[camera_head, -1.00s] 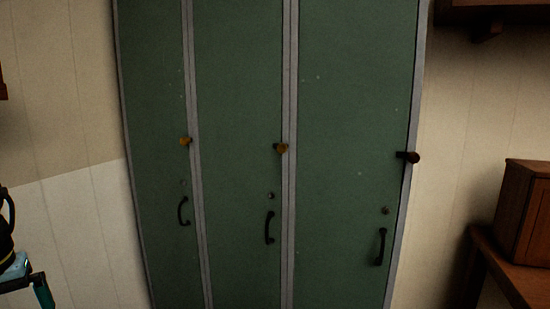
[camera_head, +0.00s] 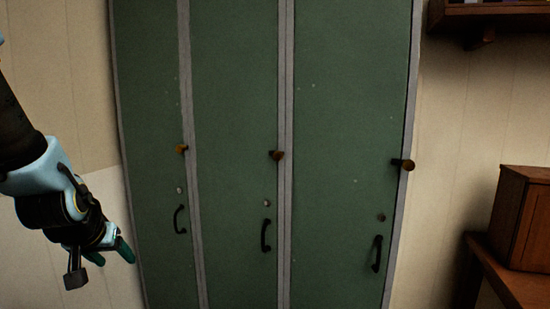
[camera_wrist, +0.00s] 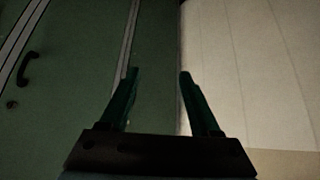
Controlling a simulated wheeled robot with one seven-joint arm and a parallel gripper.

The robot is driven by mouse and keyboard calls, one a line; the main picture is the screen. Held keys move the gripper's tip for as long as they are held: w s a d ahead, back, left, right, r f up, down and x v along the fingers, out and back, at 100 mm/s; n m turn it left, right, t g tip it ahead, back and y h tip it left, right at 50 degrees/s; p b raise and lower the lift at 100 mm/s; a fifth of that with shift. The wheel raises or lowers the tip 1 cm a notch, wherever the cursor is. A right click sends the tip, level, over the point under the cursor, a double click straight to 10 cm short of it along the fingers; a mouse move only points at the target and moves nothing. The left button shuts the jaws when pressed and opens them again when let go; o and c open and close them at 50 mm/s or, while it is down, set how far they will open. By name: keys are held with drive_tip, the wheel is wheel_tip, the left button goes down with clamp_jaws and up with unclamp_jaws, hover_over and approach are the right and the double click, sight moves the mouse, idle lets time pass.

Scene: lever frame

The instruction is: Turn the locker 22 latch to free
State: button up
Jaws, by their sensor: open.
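Three tall green locker doors stand side by side, and I can read no number on any of them. Each has a small latch with a round knob near its right edge: left latch (camera_head: 182,149), middle latch (camera_head: 277,155), right latch (camera_head: 404,164). I cannot tell which one is locker 22's. My gripper (camera_head: 113,253) is at the lower left in the head view, left of and below the left latch, apart from it. In the wrist view, my gripper (camera_wrist: 159,75) has its fingers apart with nothing between them. No latch shows clearly there.
Dark pull handles hang below the latches: left (camera_head: 179,219), middle (camera_head: 265,235), right (camera_head: 377,253). A wooden box (camera_head: 522,217) sits on a brown table (camera_head: 500,275) at the right. A shelf (camera_head: 490,14) juts out at the upper right. Bare wall flanks the lockers.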

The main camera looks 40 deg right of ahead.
drive_tip(key=s+d+r+m+t+h, duration=0.1)
drive_tip(key=d+r+m+h, duration=0.15)
drive_tip(key=d, duration=0.45)
drive_tip(key=s+d+r+m+t+h, duration=0.1)
drive_tip(key=d+r+h, duration=0.15)
drive_tip(key=d, duration=0.45)
drive_tip(key=m+h, duration=0.3)
drive_tip(key=h, duration=0.4)
approach(277, 157)
drive_tip(key=p+x, duration=0.4)
drive_tip(key=x, duration=0.2)
drive_tip(key=shift+w+d+r, duration=0.1)
drive_tip(key=shift+d, duration=0.25)
drive_tip(key=shift+x, duration=0.75)
clamp_jaws()
